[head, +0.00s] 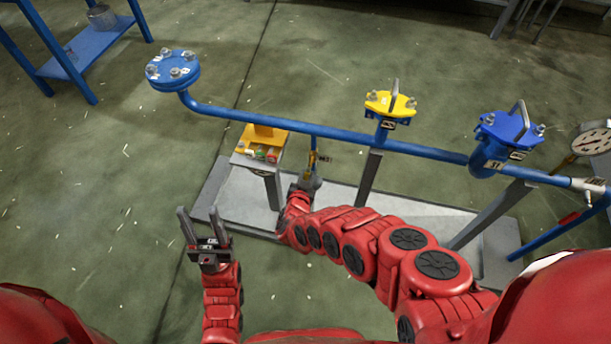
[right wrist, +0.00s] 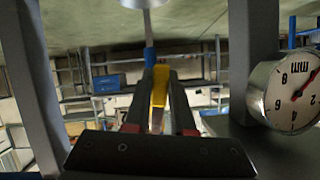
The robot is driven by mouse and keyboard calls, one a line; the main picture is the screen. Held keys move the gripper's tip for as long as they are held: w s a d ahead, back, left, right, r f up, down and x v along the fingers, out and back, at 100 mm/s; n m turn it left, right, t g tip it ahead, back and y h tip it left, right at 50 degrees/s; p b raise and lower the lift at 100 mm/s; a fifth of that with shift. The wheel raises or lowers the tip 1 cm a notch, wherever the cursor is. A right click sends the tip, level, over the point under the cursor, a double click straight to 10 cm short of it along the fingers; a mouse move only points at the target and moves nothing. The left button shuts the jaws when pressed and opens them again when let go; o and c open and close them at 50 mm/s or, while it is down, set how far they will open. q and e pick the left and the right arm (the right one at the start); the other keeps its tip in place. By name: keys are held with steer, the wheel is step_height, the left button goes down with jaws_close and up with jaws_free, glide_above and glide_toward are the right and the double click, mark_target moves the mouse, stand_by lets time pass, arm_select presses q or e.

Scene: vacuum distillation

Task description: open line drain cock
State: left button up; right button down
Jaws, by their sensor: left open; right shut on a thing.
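The drain cock (head: 313,157) hangs below the long blue pipe (head: 275,126) and shows a small yellow handle. My right gripper (head: 309,181) is just under the pipe, at the cock. In the right wrist view the yellow handle (right wrist: 160,86) stands upright between the fingers of my right gripper (right wrist: 162,92), which is shut on it. A blue stem shows just above the handle. The fingers hide part of the cock. My left gripper (head: 198,212) is open and empty, over the floor to the left of the pale base plate.
A blue flange (head: 172,70) ends the pipe at left. A yellow-lidded port (head: 390,104) and a blue-lidded port (head: 510,127) stand on it. A gauge (head: 592,138) is at far right. A small stand (head: 259,157) with colored items is left of the cock.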

steer(key=shift+f, duration=0.1)
steer(key=c, duration=0.8)
jaws_free()
steer(key=shift+o, duration=0.2)
steer(key=shift+s, duration=0.15)
steer(key=p+v, duration=0.7)
steer(key=v, duration=1)
steer(key=shift+a, duration=0.1)
